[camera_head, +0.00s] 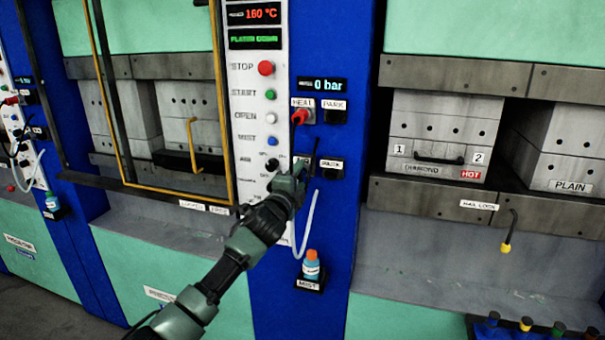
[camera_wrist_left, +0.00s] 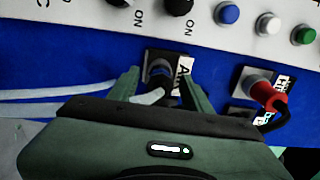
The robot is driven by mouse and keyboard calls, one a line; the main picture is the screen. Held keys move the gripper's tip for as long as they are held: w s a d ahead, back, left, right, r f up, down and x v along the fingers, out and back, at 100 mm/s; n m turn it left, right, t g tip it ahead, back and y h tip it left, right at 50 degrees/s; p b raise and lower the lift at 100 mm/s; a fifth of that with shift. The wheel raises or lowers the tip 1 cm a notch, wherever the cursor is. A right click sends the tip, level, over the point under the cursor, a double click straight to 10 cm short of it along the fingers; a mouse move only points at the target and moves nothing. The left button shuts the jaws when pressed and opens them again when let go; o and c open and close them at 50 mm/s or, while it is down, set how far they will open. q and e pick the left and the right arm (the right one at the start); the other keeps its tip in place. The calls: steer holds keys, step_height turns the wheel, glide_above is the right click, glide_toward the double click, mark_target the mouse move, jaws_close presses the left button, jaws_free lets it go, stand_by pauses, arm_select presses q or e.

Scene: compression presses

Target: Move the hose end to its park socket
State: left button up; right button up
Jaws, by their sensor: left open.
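In the wrist view my left gripper (camera_wrist_left: 160,84) is open, with one finger on either side of the hose end. In the head view the left gripper (camera_head: 299,172) covers most of that socket and the hose end. A pale hose (camera_head: 311,218) hangs below it in a loop. The lower park socket (camera_head: 331,169) is just right of the gripper and looks empty. My right gripper is out of view.
A red plug (camera_head: 300,116) sits in the HEAT socket above, beside an upper PARK socket (camera_head: 335,112). A button panel (camera_head: 262,105) stands to the left. A blue bottle (camera_head: 311,265) stands on a small holder below. Presses flank the column.

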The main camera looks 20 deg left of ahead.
arm_select(q)
jaws_close()
steer(key=shift+s+f+p, duration=0.1)
steer(key=shift+s+p, duration=0.15)
steer(key=shift+p, duration=0.05)
steer(key=shift+s, duration=0.6)
steer(key=shift+s+p, duration=0.15)
steer(key=shift+p, duration=0.2)
steer(key=shift+s, duration=0.15)
steer(key=shift+s+p, duration=0.4)
steer(key=shift+s, duration=0.05)
